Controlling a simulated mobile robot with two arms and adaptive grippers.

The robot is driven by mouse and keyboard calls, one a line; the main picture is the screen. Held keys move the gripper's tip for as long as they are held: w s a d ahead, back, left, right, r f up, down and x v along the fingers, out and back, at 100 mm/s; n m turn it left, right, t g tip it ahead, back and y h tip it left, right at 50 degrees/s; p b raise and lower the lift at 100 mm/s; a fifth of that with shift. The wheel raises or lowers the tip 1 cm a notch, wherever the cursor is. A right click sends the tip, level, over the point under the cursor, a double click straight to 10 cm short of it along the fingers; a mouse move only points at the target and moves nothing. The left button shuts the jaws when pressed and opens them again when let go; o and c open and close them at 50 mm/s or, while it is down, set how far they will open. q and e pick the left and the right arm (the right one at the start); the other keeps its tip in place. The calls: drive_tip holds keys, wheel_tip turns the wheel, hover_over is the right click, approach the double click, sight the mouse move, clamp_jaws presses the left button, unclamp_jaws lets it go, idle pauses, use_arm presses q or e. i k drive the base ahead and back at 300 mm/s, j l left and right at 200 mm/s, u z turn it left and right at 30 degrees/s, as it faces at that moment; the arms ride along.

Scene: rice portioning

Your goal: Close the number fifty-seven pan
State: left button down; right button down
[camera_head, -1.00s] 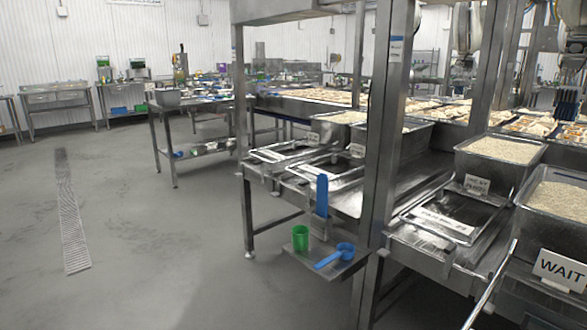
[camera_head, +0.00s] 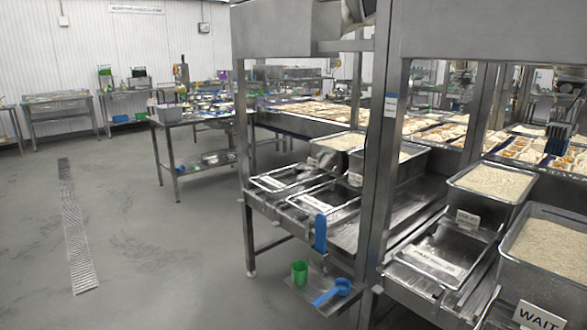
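Several deep metal pans of rice stand on the metal rack at the right. The nearest pan (camera_head: 507,270) is uncovered and has a white "WAIT" sign (camera_head: 538,318) on its front. Behind it is another open rice pan (camera_head: 453,197) with a small tag (camera_head: 467,218) on its front. Two more pans, a far left one (camera_head: 321,157) and one partly behind the post (camera_head: 407,172), stand further back. A flat metal tray or lid (camera_head: 408,247) with a label lies in front of the second pan. I cannot read the number fifty-seven on any pan. Neither of my grippers is in view.
A metal post (camera_head: 380,150) rises between the rack's bays. A small low shelf (camera_head: 327,305) holds a green cup (camera_head: 299,273) and a blue scoop (camera_head: 333,291), near a blue handle (camera_head: 320,233). Grey floor (camera_head: 150,220) is clear at the left, with a drain grate (camera_head: 75,240).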

sight(543, 262)
drive_tip(key=z, duration=1.55)
